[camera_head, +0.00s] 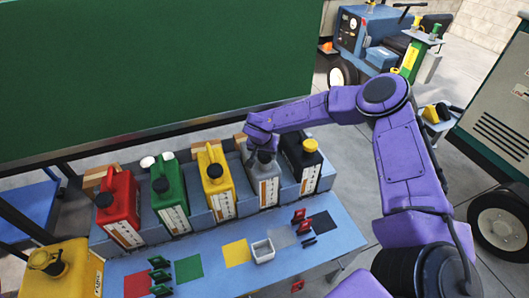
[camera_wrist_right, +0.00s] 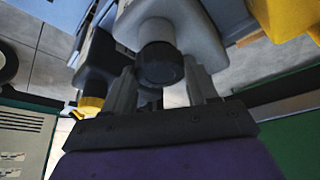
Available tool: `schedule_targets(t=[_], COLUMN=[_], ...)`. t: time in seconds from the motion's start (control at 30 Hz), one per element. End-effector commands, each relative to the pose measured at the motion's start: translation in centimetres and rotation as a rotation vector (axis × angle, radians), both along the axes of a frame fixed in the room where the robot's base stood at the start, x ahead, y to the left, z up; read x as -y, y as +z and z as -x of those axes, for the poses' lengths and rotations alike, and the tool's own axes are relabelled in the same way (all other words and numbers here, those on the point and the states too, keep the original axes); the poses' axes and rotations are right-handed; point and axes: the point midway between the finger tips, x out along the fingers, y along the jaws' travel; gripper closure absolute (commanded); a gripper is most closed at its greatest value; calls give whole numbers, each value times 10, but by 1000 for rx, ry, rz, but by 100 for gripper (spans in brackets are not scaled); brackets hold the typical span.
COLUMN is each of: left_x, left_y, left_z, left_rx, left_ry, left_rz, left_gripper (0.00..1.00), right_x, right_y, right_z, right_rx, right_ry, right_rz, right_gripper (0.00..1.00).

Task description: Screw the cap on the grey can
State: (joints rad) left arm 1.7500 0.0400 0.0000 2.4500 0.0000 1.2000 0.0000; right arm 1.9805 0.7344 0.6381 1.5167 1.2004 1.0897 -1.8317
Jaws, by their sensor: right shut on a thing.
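The grey can (camera_head: 263,188) stands in the row on the bench, between the yellow and black cans. Its top is partly hidden by my right gripper (camera_head: 262,142). In the right wrist view the grey can (camera_wrist_right: 200,35) has a pale neck, with a dark ridged cap (camera_wrist_right: 160,65) at its end. The two fingers of my right gripper (camera_wrist_right: 165,90) stand on either side of this cap and are shut on it. How far the cap sits down on the neck cannot be told. My left gripper is not in view.
A yellow can (camera_head: 216,184) stands left of the grey can and a black can (camera_head: 302,168) with a yellow cap right of it. Green (camera_head: 170,195) and red (camera_head: 120,205) cans stand farther left. A white tray (camera_head: 263,257) and small clips lie on the blue bench in front.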

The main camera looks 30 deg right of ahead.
Motion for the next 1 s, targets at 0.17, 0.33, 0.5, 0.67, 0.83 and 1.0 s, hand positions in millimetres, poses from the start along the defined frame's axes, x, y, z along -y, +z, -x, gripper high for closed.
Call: schedule_targets(t=[0.17, 0.33, 0.5, 0.67, 0.83, 1.0], left_x=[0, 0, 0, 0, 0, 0], left_y=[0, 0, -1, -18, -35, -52], left_z=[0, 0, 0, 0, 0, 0], left_rx=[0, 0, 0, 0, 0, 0], left_ry=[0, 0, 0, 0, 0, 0], left_rz=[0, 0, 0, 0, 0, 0], left_gripper=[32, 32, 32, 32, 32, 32], right_x=[0, 0, -1, 1, 2, 4], right_y=[-1, -5, -6, -12, -13, -14], right_z=[0, 0, -1, -1, 1, 2], right_rx=[0, -1, 0, 3, 0, -1], right_ry=[0, -1, -172, -792, -1204, -1523], right_rz=[0, 0, 4, 2, 1, 3], right_gripper=[71, 71, 71, 71, 71, 71])
